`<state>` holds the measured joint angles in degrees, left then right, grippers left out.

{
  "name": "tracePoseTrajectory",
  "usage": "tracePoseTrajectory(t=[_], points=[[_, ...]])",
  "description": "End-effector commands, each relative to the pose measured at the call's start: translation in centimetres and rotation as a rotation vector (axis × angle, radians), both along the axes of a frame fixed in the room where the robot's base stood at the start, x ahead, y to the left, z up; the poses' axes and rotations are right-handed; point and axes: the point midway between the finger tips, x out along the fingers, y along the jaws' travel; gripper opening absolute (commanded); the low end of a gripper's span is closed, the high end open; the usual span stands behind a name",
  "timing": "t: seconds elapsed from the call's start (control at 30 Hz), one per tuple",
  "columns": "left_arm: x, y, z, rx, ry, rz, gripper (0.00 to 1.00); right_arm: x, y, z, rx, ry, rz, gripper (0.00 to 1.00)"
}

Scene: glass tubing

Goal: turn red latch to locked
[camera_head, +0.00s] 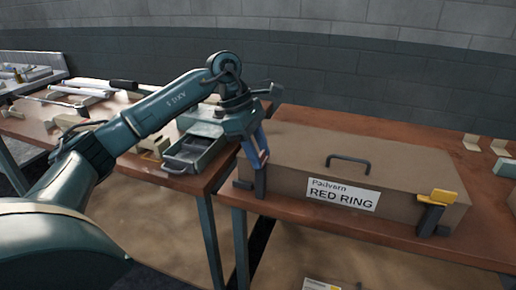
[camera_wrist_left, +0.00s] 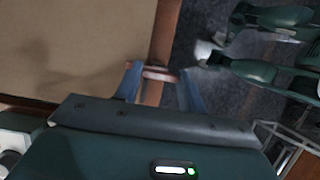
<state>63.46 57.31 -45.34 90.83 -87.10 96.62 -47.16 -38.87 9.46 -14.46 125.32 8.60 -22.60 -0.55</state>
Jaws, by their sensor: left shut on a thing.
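A brown case (camera_head: 300,165) labelled "Padvern RED RING" lies on the wooden table. At its front left corner is a dark latch base (camera_head: 260,186), and my left gripper (camera_head: 257,158) is on it from above. In the left wrist view, a reddish latch handle (camera_wrist_left: 158,73) sits between the two blue-grey fingers of my gripper (camera_wrist_left: 161,80), which is shut on it. The gripper hides most of the handle in the head view, so its exact angle is hard to tell. My right gripper is not in view.
A yellow latch (camera_head: 438,197) is on the case's front right, and a black carry handle (camera_head: 348,162) is on top. A grey open-drawer box (camera_head: 190,153) stands left of the case. A gap separates the tables.

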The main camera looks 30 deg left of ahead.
Motion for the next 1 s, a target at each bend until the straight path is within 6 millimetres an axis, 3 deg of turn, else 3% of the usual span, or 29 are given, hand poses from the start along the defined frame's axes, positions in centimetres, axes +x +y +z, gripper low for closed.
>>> tracePoseTrajectory(t=[0.47,0.5,0.73,1.0], points=[[0.09,0.00,0.19,-0.001,-0.006,-0.013,0.17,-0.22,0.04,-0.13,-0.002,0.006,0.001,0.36],[0.09,0.00,0.19,-0.001,-0.006,-0.013,0.42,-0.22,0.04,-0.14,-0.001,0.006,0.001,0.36],[0.05,0.01,0.09,0.000,-0.003,-0.012,0.61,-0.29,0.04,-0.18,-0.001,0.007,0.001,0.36],[0.03,0.07,0.17,0.000,-0.001,-0.011,0.62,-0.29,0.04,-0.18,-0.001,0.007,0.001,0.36]])
